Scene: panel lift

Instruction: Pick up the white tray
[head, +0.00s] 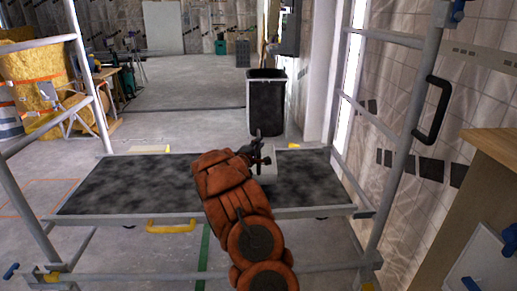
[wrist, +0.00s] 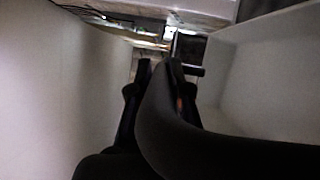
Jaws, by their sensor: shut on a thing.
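The white tray (head: 265,168) sits on the dark platform (head: 130,185) of a metal scaffold, right of the platform's middle. Only a small pale part of it shows in the head view, as my arm and gripper cover its left side. My gripper (head: 257,146) is at the tray and shut on it. In the wrist view the dark fingers of my gripper (wrist: 160,68) are close together between large pale surfaces. The pale walls at the right look like the tray (wrist: 255,75). The exact grip point is hidden by the fingers.
Scaffold posts (head: 405,120) and rails frame the platform on both sides. A black bin (head: 266,100) stands behind it. A wooden cabinet (head: 490,150) is close at the right. The platform's left part is bare.

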